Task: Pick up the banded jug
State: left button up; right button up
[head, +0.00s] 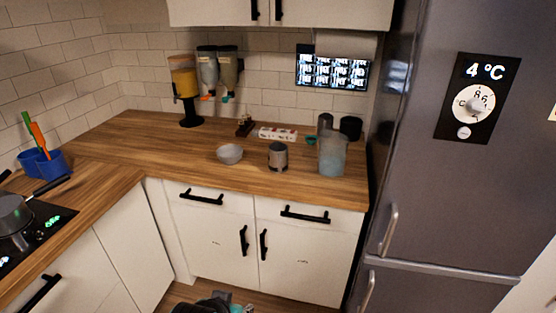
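The banded jug (278,156) looks like the small grey metal jug with a darker band around it. It stands upright on the wooden counter (190,150), near the front edge. Nothing is touching it.
Behind are a white patterned box (277,134) and dark canisters (350,128). The fridge (450,190) bounds the right. Counter left of the bowl is clear.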

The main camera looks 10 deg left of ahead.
aim_at(278, 155)
jog(key=i+j+z, duration=0.2)
jog(key=i+j, duration=0.2)
jog(key=i+j+z, duration=0.2)
jog(key=i+j, duration=0.2)
jog(key=i+j+z, duration=0.2)
jog(key=j, duration=0.35)
jog(key=i, duration=0.1)
